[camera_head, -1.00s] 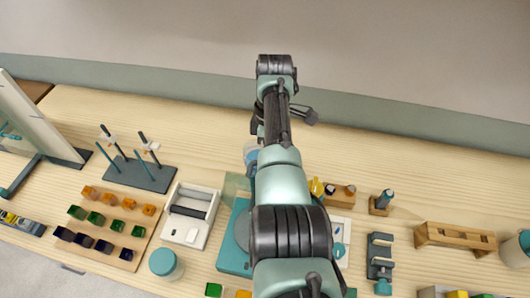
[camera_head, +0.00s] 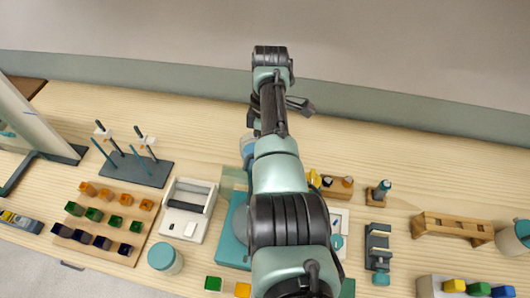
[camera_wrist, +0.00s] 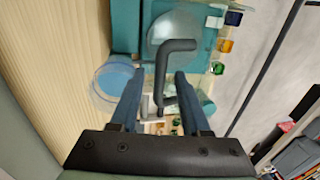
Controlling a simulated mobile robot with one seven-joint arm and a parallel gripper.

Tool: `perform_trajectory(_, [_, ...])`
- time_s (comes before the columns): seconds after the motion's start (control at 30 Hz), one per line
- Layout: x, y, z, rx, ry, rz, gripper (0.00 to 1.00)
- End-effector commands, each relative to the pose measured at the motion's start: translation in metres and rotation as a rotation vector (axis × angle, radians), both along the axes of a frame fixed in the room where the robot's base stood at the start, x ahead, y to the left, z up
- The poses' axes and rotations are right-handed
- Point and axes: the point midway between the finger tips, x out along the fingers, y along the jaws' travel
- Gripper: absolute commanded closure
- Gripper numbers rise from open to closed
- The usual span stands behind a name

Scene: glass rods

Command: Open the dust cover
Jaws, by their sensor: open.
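A teal device (camera_head: 233,235) stands on the table, largely hidden by my arm in the head view. A clear greenish panel (camera_head: 229,183) stands at its back edge; I cannot tell for sure that it is the dust cover. In the wrist view the teal body (camera_wrist: 125,32) carries a round translucent disc (camera_wrist: 170,28). A dark grey bent handle (camera_wrist: 161,70) lies between and beyond the fingers of my gripper (camera_wrist: 158,85). My gripper is open, with a finger on each side of the handle's lower part; contact cannot be told.
A clear bluish jar (camera_wrist: 115,82) is close to the left finger in the wrist view. A white device (camera_head: 187,212), a teal-lidded jar (camera_head: 164,259) and a board of coloured blocks (camera_head: 105,222) stand left of the teal device. A clamp-like stand (camera_head: 377,250) is on the right.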

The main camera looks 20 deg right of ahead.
Motion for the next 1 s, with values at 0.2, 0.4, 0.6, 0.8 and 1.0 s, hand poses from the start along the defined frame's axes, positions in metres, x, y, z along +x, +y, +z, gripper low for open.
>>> perform_trajectory(0.2, [0.006, -0.004, 0.026, -0.003, -0.006, 0.000, 0.53])
perform_trajectory(0.4, [0.013, -0.009, 0.076, -0.002, -0.004, -0.001, 0.53])
perform_trajectory(0.6, [0.019, -0.013, 0.112, -0.001, -0.001, 0.000, 0.53])
perform_trajectory(0.8, [0.021, -0.014, 0.124, 0.001, 0.002, -0.001, 0.53])
perform_trajectory(1.0, [0.021, -0.015, 0.125, 0.000, 0.001, -0.001, 0.53])
